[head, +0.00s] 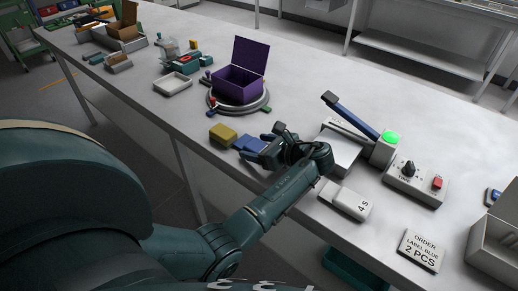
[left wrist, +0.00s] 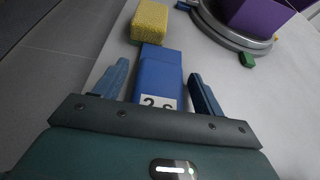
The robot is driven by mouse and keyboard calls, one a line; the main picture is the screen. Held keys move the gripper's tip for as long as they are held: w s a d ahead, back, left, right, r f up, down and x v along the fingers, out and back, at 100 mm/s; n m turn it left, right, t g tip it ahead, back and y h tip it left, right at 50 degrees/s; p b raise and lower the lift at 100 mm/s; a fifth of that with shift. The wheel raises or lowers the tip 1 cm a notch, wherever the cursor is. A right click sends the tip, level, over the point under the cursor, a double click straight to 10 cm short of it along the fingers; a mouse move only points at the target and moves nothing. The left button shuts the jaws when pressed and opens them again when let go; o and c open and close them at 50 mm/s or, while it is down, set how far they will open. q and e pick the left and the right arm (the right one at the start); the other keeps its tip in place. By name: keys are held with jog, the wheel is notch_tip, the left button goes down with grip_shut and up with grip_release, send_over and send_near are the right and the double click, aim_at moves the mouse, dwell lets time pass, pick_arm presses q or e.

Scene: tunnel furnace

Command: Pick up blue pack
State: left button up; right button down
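The blue pack (head: 250,143) lies on the grey table near its front edge, partly hidden by my left gripper in the head view. In the left wrist view the blue pack (left wrist: 158,76) shows a white label, partly cut off by the gripper body. My left gripper (head: 265,146) is at the pack. In the left wrist view the left gripper (left wrist: 160,72) is open, with one finger on each side of the pack and visible gaps between. My right gripper is not in view.
A yellow block (head: 222,133) lies just beyond the pack. A purple open box (head: 237,85) stands on a round turntable (head: 262,104) behind. A lever device with a green button (head: 390,137) and a grey switch box (head: 414,184) stand to the right.

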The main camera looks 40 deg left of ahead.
pick_arm(q)
jog(key=c, duration=0.9)
jog(key=shift+r, duration=0.15)
